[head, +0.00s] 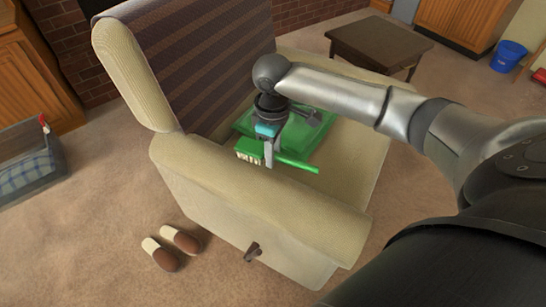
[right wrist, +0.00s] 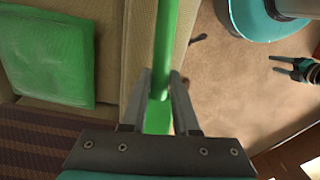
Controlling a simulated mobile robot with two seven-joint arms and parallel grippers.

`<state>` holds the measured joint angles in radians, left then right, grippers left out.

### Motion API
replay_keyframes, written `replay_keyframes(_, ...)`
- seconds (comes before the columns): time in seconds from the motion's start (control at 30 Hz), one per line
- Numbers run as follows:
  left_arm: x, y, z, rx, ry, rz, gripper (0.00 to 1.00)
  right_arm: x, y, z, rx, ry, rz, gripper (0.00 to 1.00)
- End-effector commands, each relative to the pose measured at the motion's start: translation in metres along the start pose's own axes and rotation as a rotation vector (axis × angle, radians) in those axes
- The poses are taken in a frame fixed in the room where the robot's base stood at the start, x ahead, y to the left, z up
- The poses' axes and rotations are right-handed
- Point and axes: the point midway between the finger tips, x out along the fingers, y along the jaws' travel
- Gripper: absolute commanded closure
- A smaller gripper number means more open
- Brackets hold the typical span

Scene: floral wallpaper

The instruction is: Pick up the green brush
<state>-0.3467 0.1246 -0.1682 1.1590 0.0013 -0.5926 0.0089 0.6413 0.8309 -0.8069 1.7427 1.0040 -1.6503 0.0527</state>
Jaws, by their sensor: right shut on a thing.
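The green brush (head: 300,163) has a long thin handle and a block head with pale bristles. My right gripper (head: 269,156) points down and is shut on it, close to the head, over the armchair seat. In the right wrist view the brush's green handle (right wrist: 162,50) runs between the two fingers of the right gripper (right wrist: 160,82). Whether the brush still touches anything below is unclear. In the right wrist view, what looks like my left gripper (right wrist: 300,70) is at the right edge, small and partly cut off.
The beige armchair (head: 235,190) has a striped back and a green cushion (head: 315,135) on its seat; the near armrest is beside the brush. Slippers (head: 168,250) lie on the carpet. A dark low table (head: 375,42) and a blue bucket (head: 508,56) stand farther off.

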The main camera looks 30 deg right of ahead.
Motion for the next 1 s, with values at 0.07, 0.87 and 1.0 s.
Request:
replay_keyframes(0.07, 0.002, -0.005, 0.01, 0.002, -0.005, -0.006, 0.36, -0.016, 0.0, -0.001, 0.0, 0.003, 0.001, 1.0)
replay_keyframes(0.87, 0.0, -0.026, 0.077, 0.009, -0.022, -0.029, 0.36, -0.102, 0.0, 0.0, 0.001, 0.001, 0.0, 1.0)
replay_keyframes(1.0, 0.001, -0.026, 0.078, 0.009, -0.023, -0.029, 0.36, -0.103, 0.0, 0.0, 0.001, 0.002, 0.0, 1.0)
